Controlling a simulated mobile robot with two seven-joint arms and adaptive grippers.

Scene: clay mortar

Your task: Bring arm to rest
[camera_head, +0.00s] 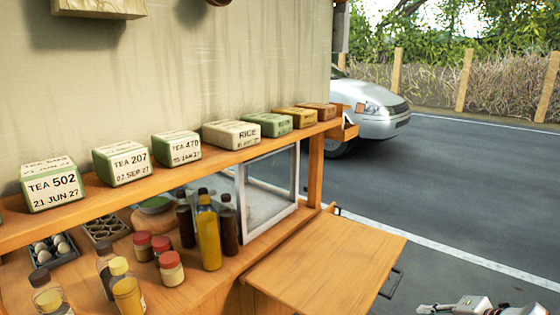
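Part of my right gripper (432,308) shows at the bottom right edge of the head view, low over the grey road surface. Its dark and silver fingers point left, and the frame's edge cuts off much of it. I cannot tell whether it is open or shut. I see nothing held in the part that shows. It is apart from the wooden side shelf (325,262), to the right of it. My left gripper is not in view.
A wooden stall shelf (220,162) carries several boxes, such as the TEA 502 box (51,184) and the RICE box (231,134). Bottles such as a yellow one (208,236) stand on the counter below. A silver car (372,108) is behind. The road (450,180) is clear.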

